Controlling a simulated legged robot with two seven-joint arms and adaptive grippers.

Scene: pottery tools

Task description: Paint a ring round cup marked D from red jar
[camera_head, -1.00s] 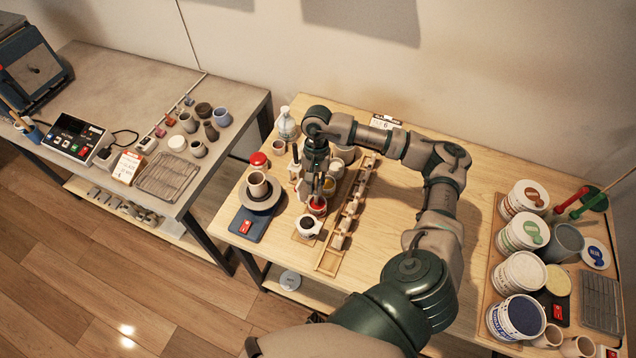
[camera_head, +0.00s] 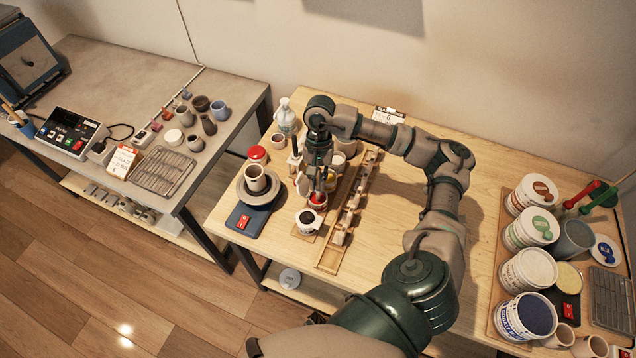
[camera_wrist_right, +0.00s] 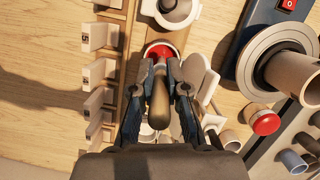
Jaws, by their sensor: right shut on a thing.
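My right gripper (camera_head: 318,178) points down over the row of paint jars and is shut on a brush. The brush's dark handle (camera_wrist_right: 159,105) shows between the fingers in the right wrist view. The brush's lower end is over or in the red jar (camera_head: 317,198), seen also in the right wrist view (camera_wrist_right: 160,49); how deep is unclear. A pale cup (camera_head: 255,178) stands upright on a round grey turntable (camera_head: 246,196), left of the gripper. The cup also shows in the right wrist view (camera_wrist_right: 292,74). No letter D is readable on it. My left gripper is out of view.
A white jar with dark contents (camera_head: 308,221) stands in front of the red jar. A wooden rack with several numbered slots (camera_head: 330,258) runs just right. A red-topped jar (camera_head: 257,153) and a bottle (camera_head: 286,117) stand behind. The table's middle right is clear.

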